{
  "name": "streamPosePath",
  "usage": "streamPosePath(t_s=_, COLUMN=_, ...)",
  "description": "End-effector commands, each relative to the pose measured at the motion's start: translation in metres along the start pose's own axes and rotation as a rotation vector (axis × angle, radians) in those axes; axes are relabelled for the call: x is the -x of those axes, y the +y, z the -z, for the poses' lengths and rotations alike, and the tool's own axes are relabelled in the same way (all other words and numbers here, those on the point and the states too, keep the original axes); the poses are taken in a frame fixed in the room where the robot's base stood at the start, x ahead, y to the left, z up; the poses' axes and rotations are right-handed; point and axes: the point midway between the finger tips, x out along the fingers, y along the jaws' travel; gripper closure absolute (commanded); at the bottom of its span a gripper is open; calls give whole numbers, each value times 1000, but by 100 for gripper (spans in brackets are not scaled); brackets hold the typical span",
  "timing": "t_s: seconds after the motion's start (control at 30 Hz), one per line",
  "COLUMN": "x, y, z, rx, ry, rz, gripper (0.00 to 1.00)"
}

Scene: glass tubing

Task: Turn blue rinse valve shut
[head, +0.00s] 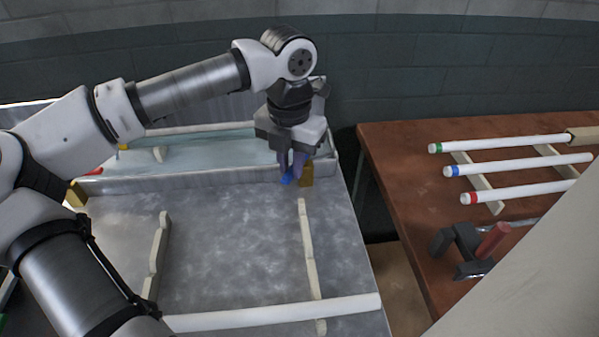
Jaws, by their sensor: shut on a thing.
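The blue valve handle (286,180) shows as a small blue piece at the front right corner of the shallow trough on the metal table. A brass-coloured block (306,174) sits right beside it. My gripper (291,168) points down from above with its fingers around the blue handle and is shut on it. The fingers hide most of the handle, so its turned angle cannot be told.
The trough (210,180) holds pale blue liquid. Cream rails (309,250) and a white tube (270,313) lie on the metal table. On the right, a brown table (400,150) carries white tubes with green, blue and red ends (520,190) and a dark clamp (466,248). A gap separates the tables.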

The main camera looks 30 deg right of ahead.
Motion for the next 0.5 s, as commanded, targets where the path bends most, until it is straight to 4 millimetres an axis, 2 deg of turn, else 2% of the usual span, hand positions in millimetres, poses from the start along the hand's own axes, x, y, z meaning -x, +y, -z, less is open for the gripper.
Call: streamPosePath(t_s=0.5, x=0, y=31, z=-8, rx=-489, ry=-3, rz=0, gripper=100)
